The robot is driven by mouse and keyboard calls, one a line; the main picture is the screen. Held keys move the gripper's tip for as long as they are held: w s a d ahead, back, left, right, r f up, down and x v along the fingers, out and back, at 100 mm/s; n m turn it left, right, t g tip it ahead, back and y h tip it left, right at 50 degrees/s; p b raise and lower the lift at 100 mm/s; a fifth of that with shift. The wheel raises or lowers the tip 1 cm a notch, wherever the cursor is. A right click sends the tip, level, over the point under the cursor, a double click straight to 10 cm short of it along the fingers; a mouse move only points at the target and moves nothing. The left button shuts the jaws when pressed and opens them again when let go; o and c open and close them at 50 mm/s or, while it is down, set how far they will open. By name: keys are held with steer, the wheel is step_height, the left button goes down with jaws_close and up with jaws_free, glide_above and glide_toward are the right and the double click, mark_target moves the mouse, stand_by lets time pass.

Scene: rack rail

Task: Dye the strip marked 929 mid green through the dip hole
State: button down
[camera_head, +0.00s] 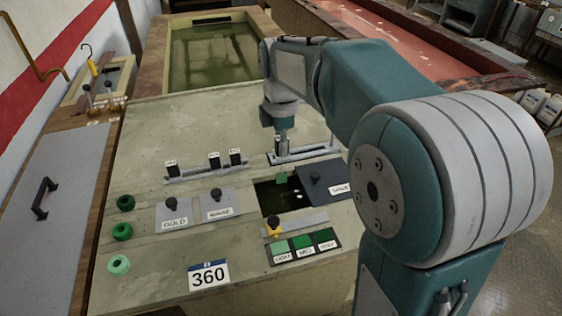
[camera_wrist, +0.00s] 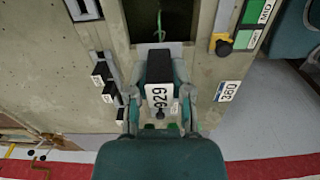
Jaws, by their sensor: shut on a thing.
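My gripper (camera_head: 281,142) is shut on the black holder of the strip marked 929; the white tag (camera_wrist: 161,97) reads 929 in the wrist view, where my gripper (camera_wrist: 160,80) also shows. The holder is at the small grey rail (camera_head: 312,148) behind the dip hole; whether it rests there is unclear. The green strip (camera_head: 281,177) shows over the open dip hole (camera_head: 268,194), and in the wrist view (camera_wrist: 160,25). How much is under the dark liquid I cannot tell. A dark lid (camera_head: 325,178) lies right of the hole. Colour swatches (camera_head: 304,244) read light, mid and a darker green.
Three black holders (camera_head: 213,160) stand on a rail left of the hole. Two grey lids (camera_head: 174,214) with black knobs sit in front of them. A yellow-and-black knob (camera_head: 273,227) is at the hole's front. Green rings (camera_head: 122,231) lie at the left edge.

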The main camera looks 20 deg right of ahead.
step_height(320, 180, down, 18)
stand_by(1.3)
steer(key=shift+r, duration=0.1)
stand_by(4.2)
